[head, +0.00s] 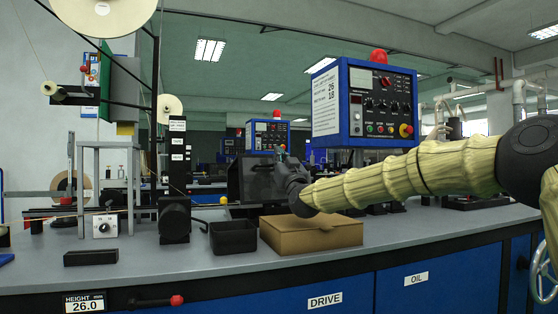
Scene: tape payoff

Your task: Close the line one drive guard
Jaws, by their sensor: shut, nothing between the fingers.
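My arm reaches in from the right in the head view, and my gripper (281,154) is at its far end, above the bench. The gripper is small and dark against a dark background; it appears shut and empty. Directly behind and left of it stands a black box-shaped housing (240,180), which may be the line one drive guard. My wrist hides its right part, and I cannot tell whether its cover is open or whether the gripper touches it. A "DRIVE" label (325,300) is on the bench front below.
A brown box (312,234) and a black open bin (233,237) sit on the grey bench in front of the housing. A blue control box (364,103) stands behind my arm. Reels and a black post (174,178) stand left.

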